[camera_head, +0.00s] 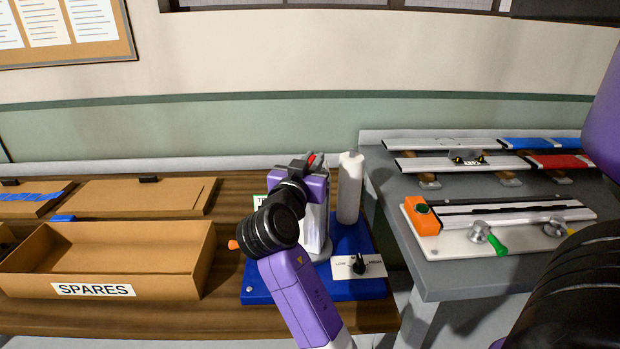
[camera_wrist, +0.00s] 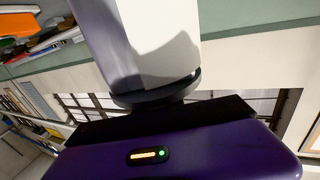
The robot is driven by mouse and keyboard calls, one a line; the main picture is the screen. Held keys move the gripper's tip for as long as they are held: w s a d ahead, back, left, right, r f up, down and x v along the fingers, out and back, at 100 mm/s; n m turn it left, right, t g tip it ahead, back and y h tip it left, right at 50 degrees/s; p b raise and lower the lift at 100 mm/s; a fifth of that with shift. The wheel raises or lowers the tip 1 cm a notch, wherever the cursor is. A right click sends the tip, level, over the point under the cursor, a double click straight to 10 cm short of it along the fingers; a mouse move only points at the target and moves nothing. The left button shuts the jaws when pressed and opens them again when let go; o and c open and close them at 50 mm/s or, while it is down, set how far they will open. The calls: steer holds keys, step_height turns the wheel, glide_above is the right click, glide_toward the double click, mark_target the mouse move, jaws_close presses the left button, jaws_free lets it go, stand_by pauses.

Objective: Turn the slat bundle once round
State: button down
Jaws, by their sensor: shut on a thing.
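A pale upright bundle, which I take for the slat bundle (camera_head: 315,232), stands on the blue base (camera_head: 262,288) in the head view. My gripper (camera_head: 308,165) is at its top, shut on it. A small red part shows between the dark pieces there. My purple gripper body and black wrist hide much of its upper part and left side. A white cylinder (camera_head: 350,190) stands upright just right of it. The wrist view shows my purple gripper housing and a white and purple shape; the fingertips and the bundle cannot be made out there.
A dial panel (camera_head: 358,266) is at the base's front right. A cardboard SPARES box (camera_head: 125,262) stands left on the wooden table (camera_head: 225,312). The grey bench (camera_head: 455,280) on the right carries profiles and an orange-ended fixture (camera_head: 425,215).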

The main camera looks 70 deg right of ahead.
steer(key=m+g+b, duration=0.1)
steer(key=g, duration=0.1)
steer(key=m+g+b, duration=0.2)
steer(key=g, duration=0.1)
steer(key=s+m+g+y+b, duration=0.1)
steer(key=g, duration=0.1)
steer(key=shift+a+f+m+b, duration=0.1)
steer(key=shift+f+m+b, duration=0.2)
steer(key=shift+f, duration=0.05)
steer(key=m+g+y+b, duration=0.1)
steer(key=g, duration=0.1)
steer(key=s+m+g+y+b, duration=0.1)
steer(key=m+g+y, duration=0.1)
steer(key=m+g+y+b, duration=0.1)
steer(key=m+g, duration=0.1)
steer(key=g, duration=0.1)
steer(key=shift+s+a+r+y, duration=0.1)
steer(key=shift+s+a+y, duration=0.05)
steer(key=shift+a+y, duration=0.25)
steer(key=shift+s+b, duration=0.1)
steer(key=shift+b, duration=0.2)
steer(key=c, duration=1.4)
jaws_free()
steer(key=shift+d, duration=0.1)
steer(key=shift+c, duration=0.2)
steer(key=shift+r, duration=0.1)
steer(key=shift+w+a+r, duration=0.1)
steer(key=shift+w+a, duration=0.25)
steer(key=shift+w, duration=0.1)
steer(key=v, duration=0.7)
